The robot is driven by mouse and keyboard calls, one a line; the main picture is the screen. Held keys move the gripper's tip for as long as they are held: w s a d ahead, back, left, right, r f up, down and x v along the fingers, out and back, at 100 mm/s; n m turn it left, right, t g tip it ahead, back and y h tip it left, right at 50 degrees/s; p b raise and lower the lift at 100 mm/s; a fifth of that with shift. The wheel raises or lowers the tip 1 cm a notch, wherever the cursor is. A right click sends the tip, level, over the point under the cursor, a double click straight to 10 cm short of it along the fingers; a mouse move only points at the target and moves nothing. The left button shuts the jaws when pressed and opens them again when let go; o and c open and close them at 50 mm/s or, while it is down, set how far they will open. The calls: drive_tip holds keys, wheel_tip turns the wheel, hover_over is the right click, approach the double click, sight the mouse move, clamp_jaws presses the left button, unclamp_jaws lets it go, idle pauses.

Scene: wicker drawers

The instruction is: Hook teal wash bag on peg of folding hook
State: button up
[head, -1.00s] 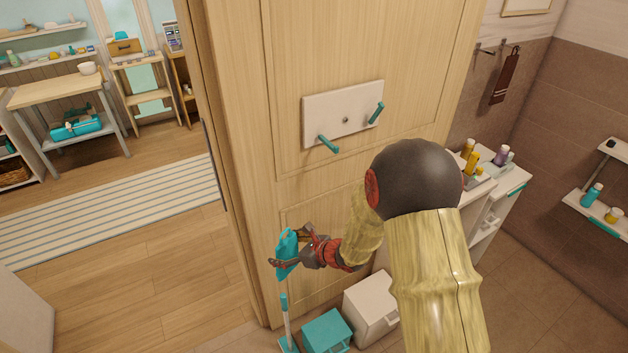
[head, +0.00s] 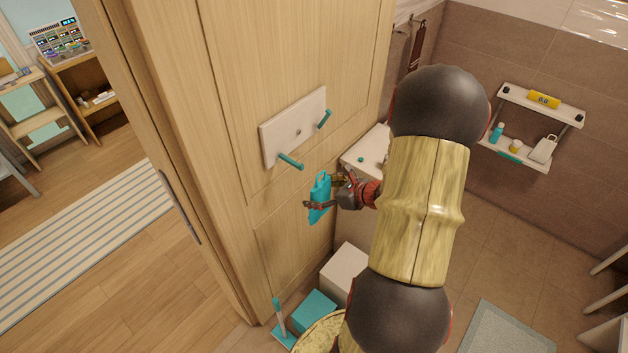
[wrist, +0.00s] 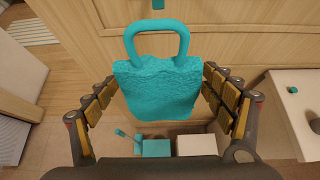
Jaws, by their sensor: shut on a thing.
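The teal wash bag (head: 320,199) is held upright in my gripper (head: 328,192), in front of the wooden door. In the wrist view the bag (wrist: 157,90) shows its loop handle on top, between my two fingers. The folding hook is a white plate (head: 272,138) on the door with two teal pegs. The left peg (head: 291,161) and the right peg (head: 325,119) stick out from it. The bag is below and slightly right of the left peg and apart from it. A teal piece (wrist: 158,4) shows at the top of the wrist view, above the handle.
A white cabinet (head: 362,152) stands right of the door, close to my gripper. A white box (head: 344,267), a teal box (head: 311,309) and a teal-handled brush (head: 279,313) stand on the floor below. A wall shelf (head: 520,155) hangs at the right.

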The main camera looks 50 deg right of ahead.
drive_tip(key=w+f+b, duration=0.1)
drive_tip(key=w+b, duration=0.1)
drive_tip(key=w, duration=0.8)
drive_tip(key=shift+w+a+f, duration=0.2)
drive_tip(key=shift+w+a, duration=0.15)
idle(1.0)
idle(0.7)
drive_tip(key=o, duration=1.2)
drive_tip(key=shift+c, duration=0.2)
drive_tip(key=v, duration=1.2)
